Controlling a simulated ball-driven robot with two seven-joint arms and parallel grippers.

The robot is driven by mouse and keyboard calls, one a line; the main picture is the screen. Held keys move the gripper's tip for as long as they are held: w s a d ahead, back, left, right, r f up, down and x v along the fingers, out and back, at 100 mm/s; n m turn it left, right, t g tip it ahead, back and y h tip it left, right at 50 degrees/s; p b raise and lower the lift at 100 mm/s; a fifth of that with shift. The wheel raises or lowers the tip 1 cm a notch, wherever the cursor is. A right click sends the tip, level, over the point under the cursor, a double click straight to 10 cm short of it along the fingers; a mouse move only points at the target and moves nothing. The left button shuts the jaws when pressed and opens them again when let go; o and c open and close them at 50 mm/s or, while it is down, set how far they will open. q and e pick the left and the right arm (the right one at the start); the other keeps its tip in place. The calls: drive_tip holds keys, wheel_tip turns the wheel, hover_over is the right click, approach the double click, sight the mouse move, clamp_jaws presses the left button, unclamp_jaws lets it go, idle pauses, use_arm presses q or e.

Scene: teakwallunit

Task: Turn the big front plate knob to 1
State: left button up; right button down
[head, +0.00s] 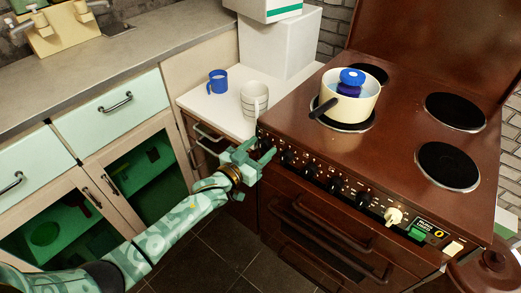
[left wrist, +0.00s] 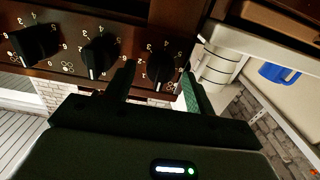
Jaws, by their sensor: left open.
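A row of black knobs runs along the brown stove's (head: 420,75) front panel. In the left wrist view, three knobs show with white numbers and small plate symbols: one at left (left wrist: 36,44), one in the middle (left wrist: 100,55), and an end knob (left wrist: 163,66). I cannot tell which one is for the big front plate. My left gripper (head: 263,152) is at the panel's left end. In the left wrist view, its open fingers (left wrist: 159,76) lie either side of the end knob. I cannot tell whether they touch it. My right gripper is not in view.
White stacked cups (head: 254,98) and a blue mug (head: 218,82) stand on the counter beside the stove. Oven handles (head: 330,228) stick out below the panel.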

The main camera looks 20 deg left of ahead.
use_arm(q)
drive_tip(key=shift+w, duration=0.15)
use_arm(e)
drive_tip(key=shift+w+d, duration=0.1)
use_arm(q)
drive_tip(key=c, duration=0.9)
drive_tip(key=shift+c, duration=0.2)
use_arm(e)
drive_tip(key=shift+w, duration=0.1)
use_arm(q)
drive_tip(key=m+p, duration=0.1)
drive_tip(key=m, duration=0.2)
drive_tip(key=shift+d+m, duration=0.1)
drive_tip(key=shift+m, duration=0.3)
drive_tip(key=m, duration=0.4)
drive_tip(key=shift+m+p, duration=0.3)
drive_tip(key=shift+m, duration=0.1)
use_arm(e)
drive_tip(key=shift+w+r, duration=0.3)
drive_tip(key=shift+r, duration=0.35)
use_arm(q)
drive_tip(key=shift+f, duration=0.1)
drive_tip(key=o, duration=0.9)
